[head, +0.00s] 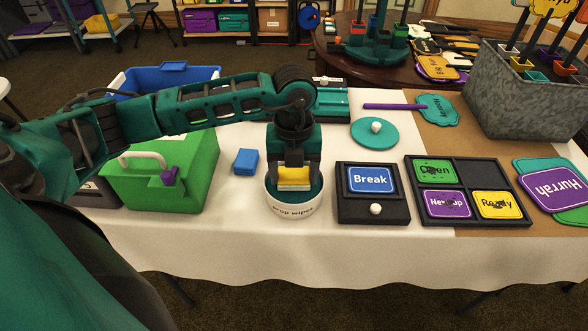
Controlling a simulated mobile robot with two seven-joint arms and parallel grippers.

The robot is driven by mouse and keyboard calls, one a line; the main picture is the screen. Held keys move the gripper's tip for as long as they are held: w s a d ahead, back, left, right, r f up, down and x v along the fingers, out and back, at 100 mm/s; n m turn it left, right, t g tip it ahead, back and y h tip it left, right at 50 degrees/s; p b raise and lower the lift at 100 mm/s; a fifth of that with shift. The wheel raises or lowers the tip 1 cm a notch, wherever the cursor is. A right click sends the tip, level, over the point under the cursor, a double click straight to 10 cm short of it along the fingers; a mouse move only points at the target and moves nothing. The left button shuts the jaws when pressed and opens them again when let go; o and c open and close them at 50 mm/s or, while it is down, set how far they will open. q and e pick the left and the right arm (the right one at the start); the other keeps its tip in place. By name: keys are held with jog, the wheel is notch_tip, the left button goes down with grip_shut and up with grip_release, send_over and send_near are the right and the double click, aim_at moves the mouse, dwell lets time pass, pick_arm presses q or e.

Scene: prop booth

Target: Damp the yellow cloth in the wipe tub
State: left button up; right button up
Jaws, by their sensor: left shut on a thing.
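My left gripper (294,168) points down over the wipe tub (294,207). It is shut on the yellow cloth (293,178), which shows as a folded yellow block with a pale lower edge. The tub is a round white pot with lettering on its front and a teal inside. The cloth is at the tub's mouth; I cannot tell how deep it sits or whether it touches the contents. My right gripper is not in view.
A blue block (246,161) lies left of the tub, beside a green box (170,175) with a white handle. Right of the tub are a black stand with a blue "Break" card (371,180) and a black sign tray (466,215). A teal disc (375,133) lies behind.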

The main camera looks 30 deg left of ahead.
aim_at(294, 176)
pick_arm(q)
jog(key=shift+r+p, duration=2.4)
jog(key=shift+r, duration=1.1)
